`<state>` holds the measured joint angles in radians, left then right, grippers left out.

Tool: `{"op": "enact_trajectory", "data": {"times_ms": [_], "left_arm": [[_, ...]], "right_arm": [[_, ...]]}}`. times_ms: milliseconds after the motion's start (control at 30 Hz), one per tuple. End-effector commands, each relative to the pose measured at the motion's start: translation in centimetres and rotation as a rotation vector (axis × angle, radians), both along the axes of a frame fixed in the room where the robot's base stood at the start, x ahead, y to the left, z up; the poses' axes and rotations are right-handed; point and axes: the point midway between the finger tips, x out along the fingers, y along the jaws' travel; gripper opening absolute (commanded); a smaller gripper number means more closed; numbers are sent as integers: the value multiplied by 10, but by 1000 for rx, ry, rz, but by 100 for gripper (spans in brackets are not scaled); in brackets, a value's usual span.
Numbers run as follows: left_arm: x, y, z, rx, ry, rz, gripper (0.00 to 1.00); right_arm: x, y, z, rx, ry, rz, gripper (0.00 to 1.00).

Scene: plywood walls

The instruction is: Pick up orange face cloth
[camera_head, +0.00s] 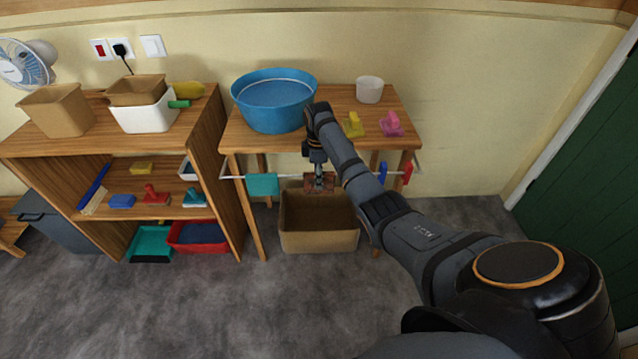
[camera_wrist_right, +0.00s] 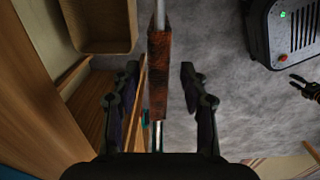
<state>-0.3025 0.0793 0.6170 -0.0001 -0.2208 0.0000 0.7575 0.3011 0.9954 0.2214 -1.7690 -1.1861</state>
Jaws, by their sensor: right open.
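The orange face cloth (camera_head: 320,184) hangs over the front rail of the small wooden table and looks dark rust-brown. My right gripper (camera_head: 319,172) is at the cloth, pointing down, and partly covers it in the head view. In the right wrist view the cloth (camera_wrist_right: 159,75) shows as a narrow strip between the two spread fingers of my right gripper (camera_wrist_right: 160,72). There is a gap on each side of it. The jaws are open. A small dark claw at the right edge of the wrist view appears to be my left gripper (camera_wrist_right: 304,87); its jaw state is unclear.
A teal cloth (camera_head: 262,184) hangs on the same rail to the left, with blue and red items at the right end. A cardboard-coloured bin (camera_head: 318,241) stands below. A blue basin (camera_head: 274,112) and a white cup (camera_head: 369,90) stand on the table (camera_head: 340,97). Floor in front is clear.

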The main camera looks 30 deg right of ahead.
Motion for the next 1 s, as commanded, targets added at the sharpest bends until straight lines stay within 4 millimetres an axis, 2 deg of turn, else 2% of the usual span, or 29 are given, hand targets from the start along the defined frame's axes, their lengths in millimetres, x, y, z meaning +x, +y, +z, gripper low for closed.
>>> {"op": "enact_trajectory", "data": {"times_ms": [100, 200, 500, 800, 1000], "left_arm": [[14, 0, -3, 0, -22, -2, 40], [15, 1, -5, 0, -24, -2, 40], [5, 1, -6, 1, -7, 0, 40], [2, 1, -6, 1, -3, 0, 40], [2, 1, -6, 1, -4, 0, 40]], "right_arm": [[0, 0, -25, 2, 5, 0, 44], [0, 0, -39, 1, 4, 1, 44], [0, 0, -44, 0, 2, 1, 43], [0, 0, -44, 0, 2, 1, 2], [1, 0, -43, 0, 2, 0, 0]]}}
